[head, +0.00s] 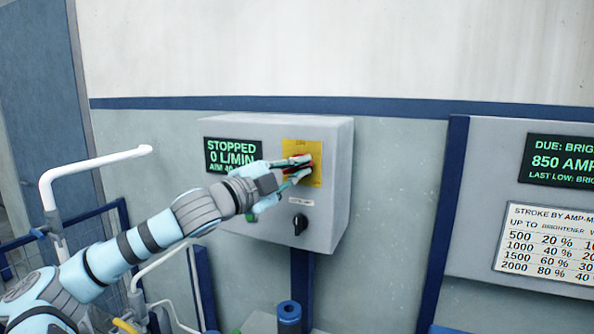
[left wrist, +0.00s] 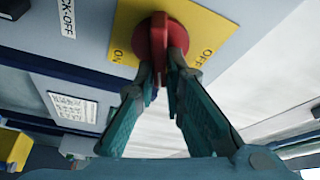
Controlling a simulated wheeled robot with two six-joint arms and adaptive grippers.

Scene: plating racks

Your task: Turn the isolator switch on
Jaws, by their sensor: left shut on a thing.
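The red isolator switch (head: 311,160) sits on a yellow plate (head: 301,146) on the front of a grey box (head: 335,215). In the left wrist view the red knob (left wrist: 158,32) shows on the yellow plate (left wrist: 199,38), with an ON label at its left and an OFF label at its right. My left gripper (head: 303,166) is at the switch; its fingertips (left wrist: 163,75) are shut on the knob's handle, one on each side. The fingers partly hide the knob in the head view. I cannot tell which label the handle points to.
A green-lettered display (head: 232,156) on the box reads STOPPED, 0 L/MIN. A black rotary knob (head: 299,223) is below the switch. At the right are another display (head: 560,162) and a white chart (head: 545,245). A white pipe rail (head: 95,164) stands near my left arm.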

